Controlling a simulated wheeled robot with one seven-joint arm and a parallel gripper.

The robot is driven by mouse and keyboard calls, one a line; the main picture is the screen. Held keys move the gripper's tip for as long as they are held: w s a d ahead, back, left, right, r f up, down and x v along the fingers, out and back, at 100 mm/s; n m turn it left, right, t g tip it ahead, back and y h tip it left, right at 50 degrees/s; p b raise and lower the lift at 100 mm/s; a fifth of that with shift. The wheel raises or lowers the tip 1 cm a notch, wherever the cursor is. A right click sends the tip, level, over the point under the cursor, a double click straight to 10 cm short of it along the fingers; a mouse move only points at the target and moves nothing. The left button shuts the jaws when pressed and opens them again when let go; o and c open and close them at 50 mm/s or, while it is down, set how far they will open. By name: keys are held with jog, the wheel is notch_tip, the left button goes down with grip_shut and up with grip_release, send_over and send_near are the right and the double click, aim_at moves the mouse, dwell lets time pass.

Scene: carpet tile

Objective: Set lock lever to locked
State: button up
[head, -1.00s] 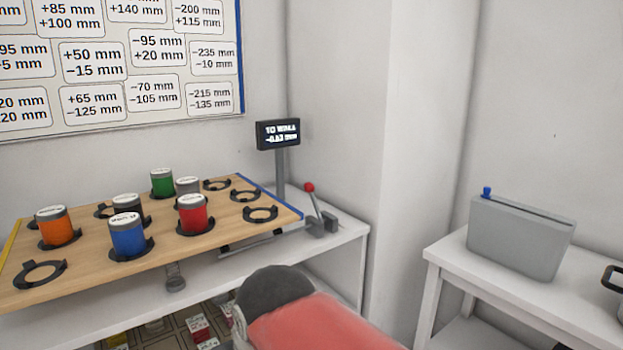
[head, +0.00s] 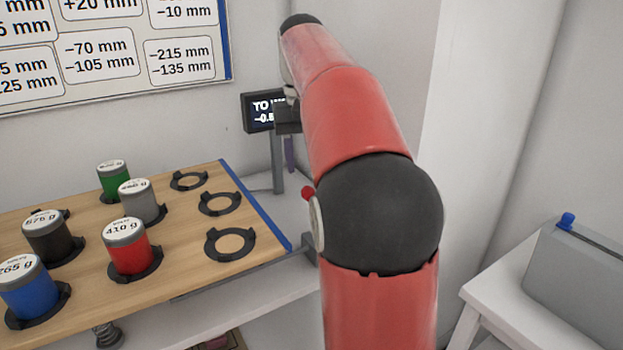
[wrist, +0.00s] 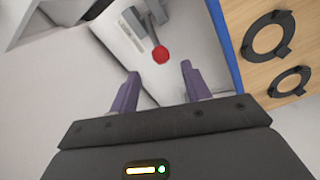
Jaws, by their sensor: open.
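The lock lever's red knob (wrist: 160,54) shows in the wrist view, on a thin stem running up to a grey base block (wrist: 155,12). The knob appears between and beyond the two purple fingertips of my gripper (wrist: 160,72). My gripper is open and empty, with the knob apart from both fingers. In the head view the red knob (head: 307,193) peeks out left of my arm's dark joint, which hides the stem and base. My gripper (head: 290,152) hangs above and beyond the knob, beside the display, partly hidden by my arm.
A small display (head: 258,112) on a post stands at the back. The wooden board (head: 185,265) with colored canisters and black ring holders lies left, edged in blue. A grey box (head: 585,275) stands on a white table at right.

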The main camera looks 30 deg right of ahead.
notch_tip(320, 180, down, 6)
jog(key=shift+s+f+b, duration=0.15)
jog(key=shift+f+b, duration=0.05)
jog(key=shift+b, duration=0.2)
grip_shut()
